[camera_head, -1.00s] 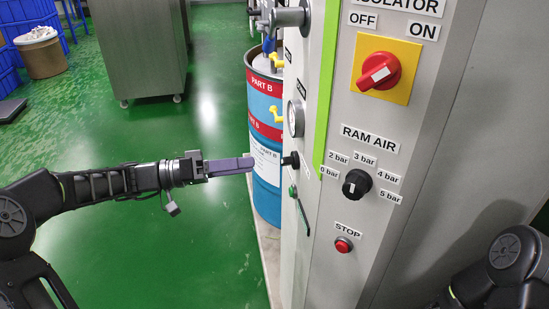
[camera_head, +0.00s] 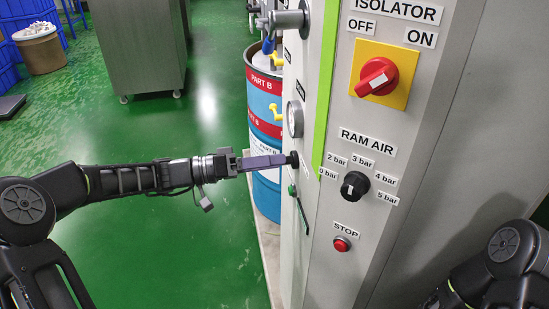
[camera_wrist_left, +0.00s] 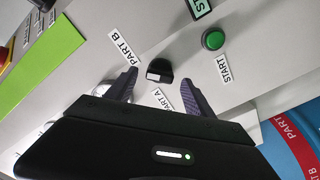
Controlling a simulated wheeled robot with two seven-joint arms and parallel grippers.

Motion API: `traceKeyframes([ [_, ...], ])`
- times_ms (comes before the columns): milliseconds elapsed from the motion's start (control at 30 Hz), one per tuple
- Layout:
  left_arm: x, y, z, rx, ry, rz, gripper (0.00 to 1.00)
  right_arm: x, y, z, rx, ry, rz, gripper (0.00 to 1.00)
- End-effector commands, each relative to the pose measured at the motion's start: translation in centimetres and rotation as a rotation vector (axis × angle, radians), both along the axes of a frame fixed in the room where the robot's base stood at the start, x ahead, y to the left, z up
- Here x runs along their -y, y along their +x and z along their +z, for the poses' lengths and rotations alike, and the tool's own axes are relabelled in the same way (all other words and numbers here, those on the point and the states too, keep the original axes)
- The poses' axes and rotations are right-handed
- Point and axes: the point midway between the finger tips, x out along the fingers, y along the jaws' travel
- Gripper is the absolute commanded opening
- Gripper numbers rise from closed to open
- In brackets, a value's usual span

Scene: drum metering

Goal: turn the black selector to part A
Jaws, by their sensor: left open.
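The black selector (camera_wrist_left: 159,69) sits on the cabinet's side face, between the PART B label (camera_wrist_left: 122,47) and the PART A label (camera_wrist_left: 160,98) in the left wrist view. A white mark shows on its lower left side there. In the head view the selector (camera_head: 294,160) is a small dark knob seen edge-on. My left gripper (camera_head: 280,161) is open, its purple fingertips right at the selector. In the left wrist view the two fingers (camera_wrist_left: 159,78) stand on either side of the selector, with gaps showing. My right gripper is out of view.
A green START button (camera_wrist_left: 213,40) lies near the selector. A blue drum (camera_head: 265,190) stands behind. The front face carries a RAM AIR knob (camera_head: 354,186) and red STOP button (camera_head: 341,244).

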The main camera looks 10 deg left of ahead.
Motion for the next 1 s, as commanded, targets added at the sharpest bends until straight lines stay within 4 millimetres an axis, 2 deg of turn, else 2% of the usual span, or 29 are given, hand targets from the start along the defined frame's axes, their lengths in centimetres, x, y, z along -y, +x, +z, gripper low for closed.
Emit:
traceKeyframes([
  [100, 0.84, 0.30, 0.07, 0.000, 0.000, -0.001, 0.62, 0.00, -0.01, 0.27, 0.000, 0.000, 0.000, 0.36],
  [400, 0.95, 0.37, -0.01, 0.000, 0.000, 0.000, 0.60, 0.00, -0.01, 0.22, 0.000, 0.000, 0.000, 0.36],
  [1000, 0.92, 0.36, -0.01, 0.000, 0.000, 0.000, 0.11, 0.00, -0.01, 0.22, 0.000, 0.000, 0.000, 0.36],
])
